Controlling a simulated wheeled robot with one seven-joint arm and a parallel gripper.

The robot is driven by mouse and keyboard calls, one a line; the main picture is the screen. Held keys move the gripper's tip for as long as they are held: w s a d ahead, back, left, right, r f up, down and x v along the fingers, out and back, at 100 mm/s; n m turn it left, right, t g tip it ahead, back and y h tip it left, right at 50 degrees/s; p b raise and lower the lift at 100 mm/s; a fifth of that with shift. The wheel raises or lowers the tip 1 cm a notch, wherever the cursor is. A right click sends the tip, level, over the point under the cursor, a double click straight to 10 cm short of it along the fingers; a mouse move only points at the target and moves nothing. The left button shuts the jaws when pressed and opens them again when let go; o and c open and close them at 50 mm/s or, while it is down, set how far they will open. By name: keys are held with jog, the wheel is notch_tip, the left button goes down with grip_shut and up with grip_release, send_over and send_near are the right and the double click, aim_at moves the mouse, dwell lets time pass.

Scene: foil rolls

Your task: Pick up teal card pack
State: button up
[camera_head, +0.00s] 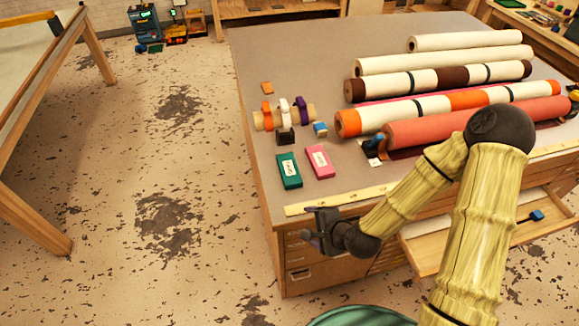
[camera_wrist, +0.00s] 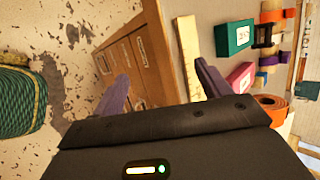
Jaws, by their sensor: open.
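The teal card pack (camera_head: 289,170) lies on the worktable near its front left, with a white label on top. In the wrist view the teal pack (camera_wrist: 235,37) shows at the upper right, beyond the right finger. My gripper (camera_head: 322,229) is at the table's front edge, in front of the pack and apart from it. In the wrist view my gripper (camera_wrist: 160,85) has its two purple fingers spread wide, with nothing between them but the drawer fronts and table edge behind.
A pink pack (camera_head: 320,161) lies just right of the teal one. Tape rolls on a holder (camera_head: 284,114) stand behind. Large rolls (camera_head: 470,122) fill the table's right side. A yellow ruler strip (camera_head: 340,201) runs along the front edge. An open drawer (camera_head: 480,240) juts out below.

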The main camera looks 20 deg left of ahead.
aim_at(293, 180)
jog(key=a+r+m+t, duration=0.1)
jog(key=m, duration=0.1)
jog(key=a+r+m+y+p, duration=0.1)
jog(key=a+m, duration=0.1)
jog(key=m, duration=0.1)
jog(key=a+r+m+t+p, duration=0.1)
jog(key=a+m, duration=0.1)
jog(key=m, duration=0.1)
jog(key=shift+w+r+t+y, duration=0.2)
jog(key=shift+r+t+y, duration=0.1)
jog(key=shift+y, duration=0.1)
jog(key=r+m+t, duration=0.1)
jog(key=m, duration=0.2)
jog(key=w+r+m+t+h+p, duration=0.1)
jog(key=m, duration=0.2)
jog(key=w+r+m+t, duration=0.1)
jog(key=m, duration=0.2)
jog(key=shift+d+r+p, duration=0.15)
jog(key=shift+r+p, duration=0.2)
jog(key=shift+w+d+r+m+t+h, duration=0.15)
jog(key=shift+w+d+m+h, duration=0.1)
jog(key=shift+m, duration=0.3)
jog(key=shift+w+d+r+m+t+h, duration=0.15)
jog(key=shift+m+h, duration=0.1)
jog(key=shift+m, duration=0.3)
jog(key=shift+f, duration=0.15)
